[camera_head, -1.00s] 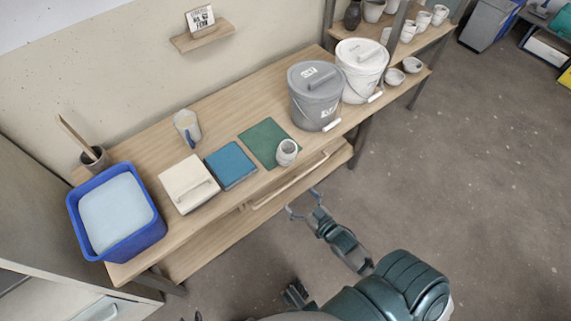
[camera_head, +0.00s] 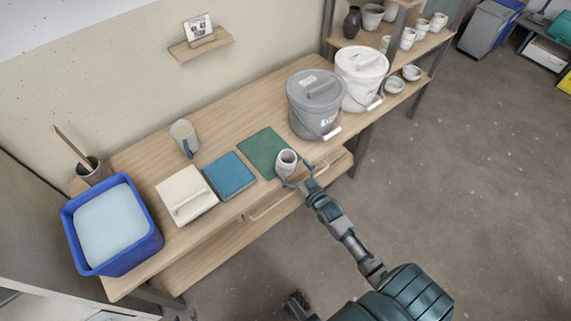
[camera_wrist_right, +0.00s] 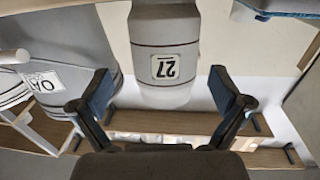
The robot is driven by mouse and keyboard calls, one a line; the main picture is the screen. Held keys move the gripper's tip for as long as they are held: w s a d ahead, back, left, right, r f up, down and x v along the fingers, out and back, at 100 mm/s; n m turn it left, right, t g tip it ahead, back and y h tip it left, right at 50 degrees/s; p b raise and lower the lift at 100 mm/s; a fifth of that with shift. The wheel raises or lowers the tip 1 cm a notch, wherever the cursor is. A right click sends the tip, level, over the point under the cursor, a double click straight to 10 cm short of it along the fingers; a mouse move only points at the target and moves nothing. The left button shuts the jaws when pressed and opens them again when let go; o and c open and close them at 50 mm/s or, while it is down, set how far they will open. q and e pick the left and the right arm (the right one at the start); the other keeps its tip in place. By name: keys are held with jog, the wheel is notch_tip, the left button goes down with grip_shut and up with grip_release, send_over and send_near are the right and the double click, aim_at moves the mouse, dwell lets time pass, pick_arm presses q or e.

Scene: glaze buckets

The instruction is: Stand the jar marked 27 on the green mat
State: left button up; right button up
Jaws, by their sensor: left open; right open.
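The pale jar (camera_head: 287,160) stands upright at the front right corner of the green mat (camera_head: 262,150). I cannot tell whether its base is on the mat or on the bare table. In the right wrist view the jar (camera_wrist_right: 165,30) shows the label 27 upside down. My right gripper (camera_head: 297,177) is open at the jar's front side, and its fingers (camera_wrist_right: 163,90) are spread wider than the jar, not closed on it. My left gripper (camera_head: 186,316) shows only as fingertips at the bottom edge, open and away from the table.
A grey bucket (camera_head: 315,105) and a white bucket (camera_head: 360,78) stand right of the mat. A mug (camera_head: 185,136) stands behind.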

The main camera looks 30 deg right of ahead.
aim_at(282, 157)
jog(key=w, duration=0.2)
jog(key=w+b, duration=0.1)
jog(key=w, duration=0.1)
jog(key=shift+a+f, duration=0.1)
jog(key=shift+a, duration=0.1)
jog(key=shift+w+a, duration=0.1)
pick_arm(q)
jog(key=w+r+t, duration=0.1)
jog(key=w+d+t, duration=0.1)
jog(key=shift+w+r+h, duration=0.3)
jog(key=shift+w+r, duration=0.1)
pick_arm(e)
jog(key=c, duration=1.7)
pick_arm(q)
jog(key=shift+a, duration=0.1)
pick_arm(e)
jog(key=shift+r, duration=0.25)
